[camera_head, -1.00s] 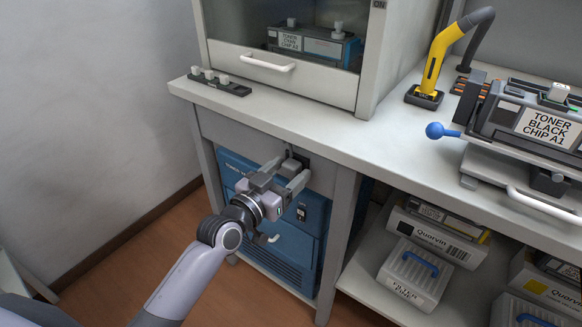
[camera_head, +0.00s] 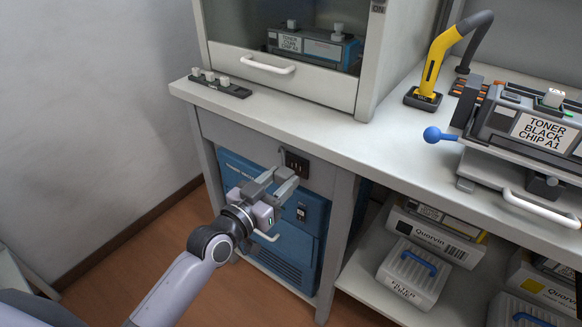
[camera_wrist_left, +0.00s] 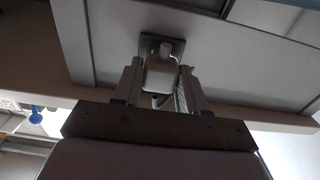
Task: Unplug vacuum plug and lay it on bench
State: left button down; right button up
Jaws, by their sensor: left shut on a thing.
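My left gripper (camera_head: 279,181) is shut on the pale grey vacuum plug (camera_wrist_left: 160,73), which sits between its fingers in the left wrist view. The dark socket (camera_head: 297,163) on the panel under the bench top is bare in the head view, just beyond the fingertips. The plug is apart from it, and my fingers mostly hide the plug in the head view. The blue vacuum unit (camera_head: 310,238) stands under the bench. The pale bench top (camera_head: 310,127) is above the gripper. My right gripper is not in view.
A glass-fronted cabinet (camera_head: 270,62) stands on the bench behind a small rack with white knobs (camera_head: 220,84). A toner cartridge (camera_head: 530,125) and a yellow nozzle (camera_head: 431,75) are at the right. The bench's front strip is clear between rack and cartridge.

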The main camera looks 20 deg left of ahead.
aim_at(280, 181)
pick_arm(q)
jog(key=shift+p+v, duration=0.7)
jog(key=shift+v, duration=1)
